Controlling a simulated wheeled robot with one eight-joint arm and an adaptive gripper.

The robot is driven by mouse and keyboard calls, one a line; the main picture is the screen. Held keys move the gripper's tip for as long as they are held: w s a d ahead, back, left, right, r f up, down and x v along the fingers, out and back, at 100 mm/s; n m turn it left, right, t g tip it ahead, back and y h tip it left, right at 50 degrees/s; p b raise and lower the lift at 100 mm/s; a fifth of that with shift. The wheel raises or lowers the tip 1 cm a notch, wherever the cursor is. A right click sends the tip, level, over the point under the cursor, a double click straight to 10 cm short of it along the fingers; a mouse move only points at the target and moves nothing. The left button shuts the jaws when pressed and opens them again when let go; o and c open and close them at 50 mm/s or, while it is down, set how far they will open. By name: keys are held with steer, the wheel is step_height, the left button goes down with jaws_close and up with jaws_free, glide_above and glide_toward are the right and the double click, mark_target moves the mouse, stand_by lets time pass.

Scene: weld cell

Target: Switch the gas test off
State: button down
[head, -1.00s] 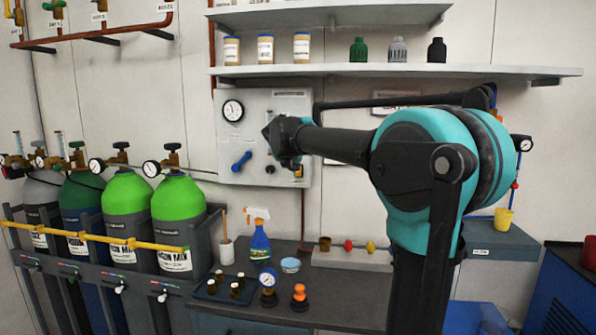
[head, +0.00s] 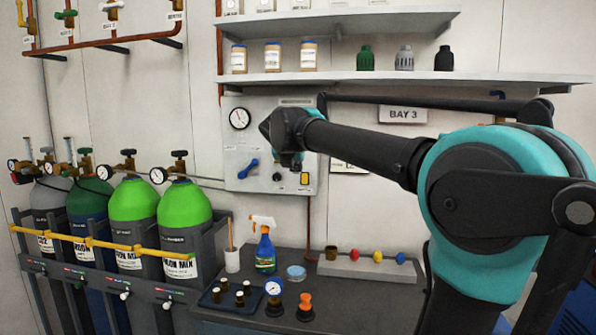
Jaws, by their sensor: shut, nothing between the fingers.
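A pale control panel (head: 262,103) is on the back wall. It carries a round gauge (head: 239,118), a blue lever handle (head: 248,169) tilted with its upper end to the right, a small black knob (head: 277,177) and a yellow-and-black part (head: 304,180). I cannot read which control is marked for the gas test. My gripper (head: 291,166) is shut and empty. In the picture it overlaps the panel's right half, right of the lever and above the knob, and hides part of the panel face. I cannot tell its distance from the panel.
Several gas cylinders (head: 187,206) stand in a rack at the left behind a yellow bar (head: 92,242). The bench (head: 350,302) below holds a spray bottle (head: 265,248), a small tray (head: 222,297) and a gauge (head: 274,289). A shelf (head: 400,78) runs above my arm.

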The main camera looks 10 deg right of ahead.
steer(key=shift+s+f, duration=0.1)
steer(key=shift+f, duration=0.25)
glide_toward(304, 182)
steer(key=shift+f+x, duration=0.2)
steer(key=shift+x, duration=3.15)
steer(key=shift+s, duration=0.15)
steer(key=shift+w+d+f, duration=0.1)
steer(key=shift+w, duration=0.15)
